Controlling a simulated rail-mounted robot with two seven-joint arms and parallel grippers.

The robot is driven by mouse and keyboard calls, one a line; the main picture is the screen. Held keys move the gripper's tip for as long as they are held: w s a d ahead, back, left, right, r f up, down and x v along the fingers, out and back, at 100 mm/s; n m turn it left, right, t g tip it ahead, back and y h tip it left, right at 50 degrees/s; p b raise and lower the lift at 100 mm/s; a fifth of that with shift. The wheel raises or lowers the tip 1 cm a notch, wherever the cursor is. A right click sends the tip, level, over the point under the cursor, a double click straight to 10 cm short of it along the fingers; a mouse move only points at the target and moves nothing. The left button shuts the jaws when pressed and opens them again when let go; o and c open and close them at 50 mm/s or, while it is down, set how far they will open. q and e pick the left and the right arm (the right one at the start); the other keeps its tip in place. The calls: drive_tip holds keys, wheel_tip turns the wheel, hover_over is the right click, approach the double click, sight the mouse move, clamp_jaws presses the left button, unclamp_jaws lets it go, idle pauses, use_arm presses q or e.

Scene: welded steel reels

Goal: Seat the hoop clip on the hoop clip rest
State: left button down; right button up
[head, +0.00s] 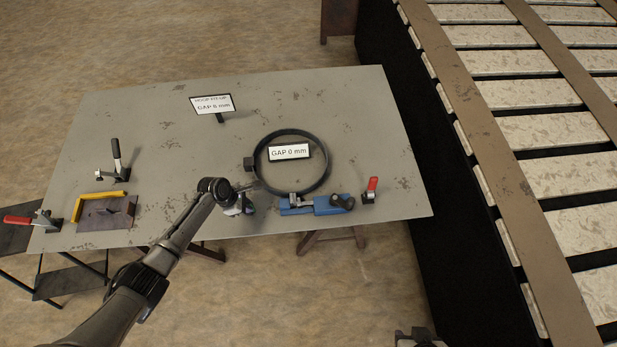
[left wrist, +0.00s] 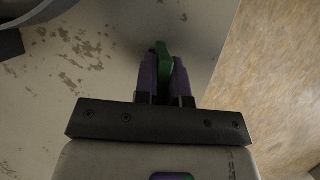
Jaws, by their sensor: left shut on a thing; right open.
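My left gripper (head: 246,207) is over the near edge of the table, to the left of the blue fixture. In the left wrist view its two purple fingers (left wrist: 164,72) are shut on a narrow green piece, seemingly the hoop clip (left wrist: 163,55), whose tip shows beyond them. The clip cannot be made out clearly in the head view. I cannot tell which part is the hoop clip rest; a small dark block (head: 248,164) stands at the left of the black hoop (head: 326,172). My right gripper (head: 415,339) is partly cut off at the bottom edge, open, away from the table.
The blue fixture (head: 328,206) stands just in front of the hoop, with a red-handled clamp (head: 371,189) to its right. A "GAP 0 mm" sign (head: 289,152) shows within the hoop; another sign (head: 212,104) stands behind. Clamps and a yellow angle (head: 79,208) are at left.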

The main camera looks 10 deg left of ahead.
use_arm(q)
drive_tip(key=shift+f, duration=0.35)
idle(0.5)
drive_tip(key=shift+p, duration=0.3)
idle(0.5)
drive_tip(key=c, duration=1.1)
unclamp_jaws()
drive_tip(key=o, duration=0.4)
drive_tip(key=shift+o, duration=0.3)
drive_tip(key=o, duration=0.6)
